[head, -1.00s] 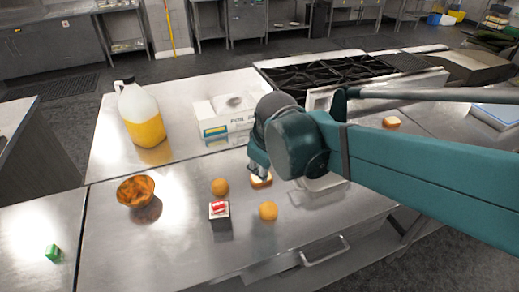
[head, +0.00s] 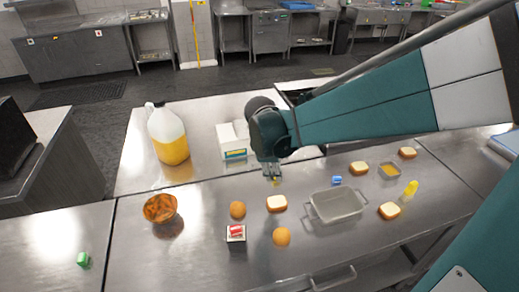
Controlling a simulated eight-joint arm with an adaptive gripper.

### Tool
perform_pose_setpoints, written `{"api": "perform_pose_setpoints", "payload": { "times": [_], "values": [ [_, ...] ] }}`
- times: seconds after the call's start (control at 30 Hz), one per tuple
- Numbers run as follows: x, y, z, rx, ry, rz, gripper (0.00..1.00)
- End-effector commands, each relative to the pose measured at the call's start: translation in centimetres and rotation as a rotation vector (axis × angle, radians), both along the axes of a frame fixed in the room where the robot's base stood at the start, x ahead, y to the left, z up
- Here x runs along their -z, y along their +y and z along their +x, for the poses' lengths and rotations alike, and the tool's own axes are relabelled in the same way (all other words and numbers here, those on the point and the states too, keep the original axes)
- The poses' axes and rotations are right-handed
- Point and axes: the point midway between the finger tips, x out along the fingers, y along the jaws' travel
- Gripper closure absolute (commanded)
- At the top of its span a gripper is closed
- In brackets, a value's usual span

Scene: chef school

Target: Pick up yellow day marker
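My gripper (head: 273,179) points down over the metal counter, just behind a bread slice, at the picture's middle. A small yellow patch (head: 275,181) shows at its fingertips. It may be the yellow day marker, but it is too small to tell whether the fingers hold it or it lies on the counter. A small blue block (head: 336,180) lies to the right, and a small green block (head: 83,258) lies far left. A larger yellow upright object (head: 410,188) stands at the right among bread slices.
A bread slice (head: 276,203), an empty clear tray (head: 338,204), two oranges (head: 237,209) and a red-topped dark box (head: 236,234) are near the gripper. An orange-brown bowl (head: 160,208), a jug (head: 167,136) and a white box (head: 233,142) stand left. The front left counter is mostly bare.

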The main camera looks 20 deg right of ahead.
Motion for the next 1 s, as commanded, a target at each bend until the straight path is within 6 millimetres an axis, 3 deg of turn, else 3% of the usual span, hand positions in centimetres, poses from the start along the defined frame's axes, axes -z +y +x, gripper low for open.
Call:
{"api": "perform_pose_setpoints", "payload": {
  "times": [0.57, 1.0],
  "values": [
    [1.9, -0.4, 5.5, -0.287, 0.208, -0.141, 0.67],
    [4.0, -0.6, 7.4, -0.431, 0.323, -0.198, 0.67]
  ]
}}
